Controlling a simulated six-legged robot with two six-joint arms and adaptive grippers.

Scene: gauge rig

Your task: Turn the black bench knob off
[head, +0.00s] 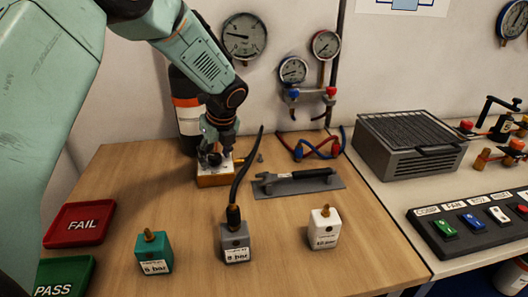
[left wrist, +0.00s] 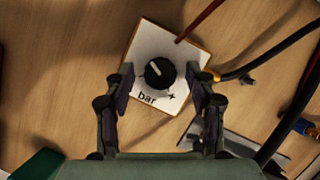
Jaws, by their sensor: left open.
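The black bench knob (left wrist: 160,73) sits on a white-topped box (left wrist: 183,52) marked "bar" and "+". A pale line on the knob points to the upper left in the left wrist view. In the head view the box (head: 214,179) stands at the back of the wooden bench, and my gripper mostly hides the knob. My left gripper (left wrist: 163,90) is open above the box, its fingers on either side of the knob and apart from it in the picture. It also shows in the head view (head: 214,155). My right gripper is not in view.
A grey block (head: 234,243) with a black hose, a teal block (head: 154,252) and a white block (head: 324,229) stand in front. A wrench lies on a grey holder (head: 326,183) to the right. Red FAIL (head: 80,224) and green PASS (head: 64,275) trays are at left.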

